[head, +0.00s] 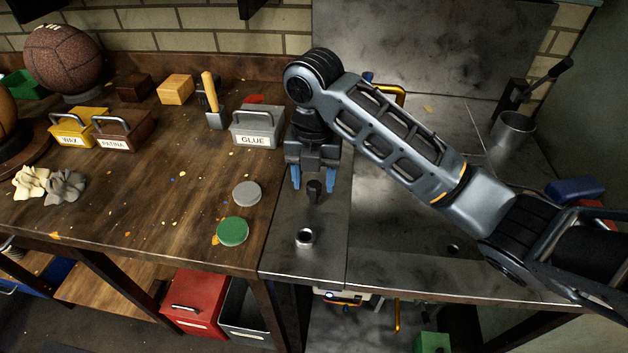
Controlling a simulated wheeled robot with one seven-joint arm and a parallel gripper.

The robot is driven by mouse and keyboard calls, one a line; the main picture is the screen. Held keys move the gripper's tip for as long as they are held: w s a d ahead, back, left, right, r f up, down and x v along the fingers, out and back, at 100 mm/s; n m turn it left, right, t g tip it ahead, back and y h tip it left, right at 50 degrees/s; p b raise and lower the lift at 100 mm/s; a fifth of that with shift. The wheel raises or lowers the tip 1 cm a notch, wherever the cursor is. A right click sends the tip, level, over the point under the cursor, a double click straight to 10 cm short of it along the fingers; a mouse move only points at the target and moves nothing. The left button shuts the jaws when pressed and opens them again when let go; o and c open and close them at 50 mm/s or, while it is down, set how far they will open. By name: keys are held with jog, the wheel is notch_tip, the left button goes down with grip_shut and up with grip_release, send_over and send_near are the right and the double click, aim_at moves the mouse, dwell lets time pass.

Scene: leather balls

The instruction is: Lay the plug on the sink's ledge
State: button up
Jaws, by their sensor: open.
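A small dark cylinder (314,194), which looks like the plug, stands upright on the sink's metal ledge (325,250). My gripper (313,182) points down right over it with its blue fingers apart, one on each side. I see a gap between the fingers and the dark piece. The sink (400,215) is the metal basin to the right of the ledge, with a small dark drain hole (453,248). My arm hides much of the basin.
A grey GLUE box (257,128) is close by on the left. Green (233,231) and grey (246,194) discs lie on the wooden bench.

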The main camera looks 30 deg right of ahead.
aim_at(313, 184)
notch_tip(313, 184, up, 11)
jog(key=p, duration=0.1)
jog(key=shift+p, duration=0.4)
jog(key=shift+a, duration=0.15)
